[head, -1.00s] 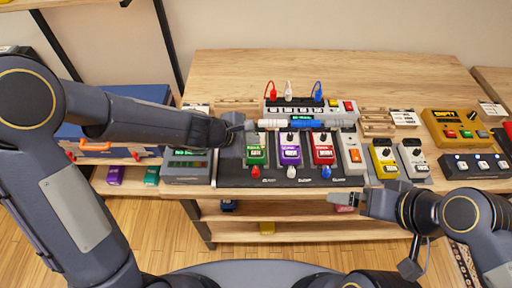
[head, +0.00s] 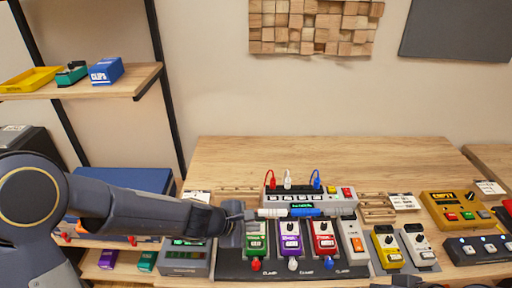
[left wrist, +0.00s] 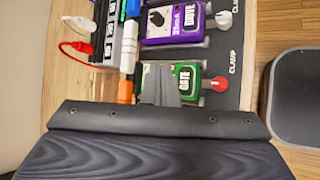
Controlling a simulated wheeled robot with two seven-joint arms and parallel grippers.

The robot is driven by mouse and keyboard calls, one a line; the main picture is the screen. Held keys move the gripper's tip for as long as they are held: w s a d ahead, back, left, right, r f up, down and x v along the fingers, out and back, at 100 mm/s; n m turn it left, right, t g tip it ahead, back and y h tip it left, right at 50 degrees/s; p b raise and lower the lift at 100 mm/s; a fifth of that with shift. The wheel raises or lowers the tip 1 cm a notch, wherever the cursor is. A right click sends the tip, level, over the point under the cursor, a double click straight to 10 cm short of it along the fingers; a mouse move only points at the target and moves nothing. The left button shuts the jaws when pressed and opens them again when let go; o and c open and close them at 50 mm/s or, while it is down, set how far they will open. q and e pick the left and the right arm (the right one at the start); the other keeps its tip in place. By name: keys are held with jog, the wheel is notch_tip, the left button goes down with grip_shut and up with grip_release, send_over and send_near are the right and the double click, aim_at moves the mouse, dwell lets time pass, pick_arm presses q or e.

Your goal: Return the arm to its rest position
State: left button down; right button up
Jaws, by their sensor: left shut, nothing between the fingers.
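My left gripper (head: 246,214) is shut and empty. Its fingertips are above the left end of the pedal board (head: 345,268), by the green pedal (head: 256,240). In the left wrist view, its grey fingers (left wrist: 165,84) lie in front of part of the green pedal (left wrist: 187,80), and the purple pedal (left wrist: 170,22) shows beyond. Only a small dark part of my right arm shows at the bottom edge of the head view, and its fingers cannot be made out.
Yellow and grey pedals stand to the right. The back of the wooden table (head: 330,160) is clear. A shelf (head: 130,85) is at upper left.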

pick_arm(q)
jog(key=s+a+r+m, duration=0.9)
jog(key=s+a+r, duration=0.1)
jog(key=r, duration=0.2)
jog(key=s+a+f+m+y, duration=0.2)
jog(key=s+a+m, duration=0.3)
jog(key=s+a, duration=0.4)
jog(key=s+y, duration=0.1)
jog(key=s, duration=0.3)
jog(key=shift+s+a+f+y, duration=0.15)
jog(key=shift+a+f+y, duration=0.1)
jog(key=shift+y, duration=0.05)
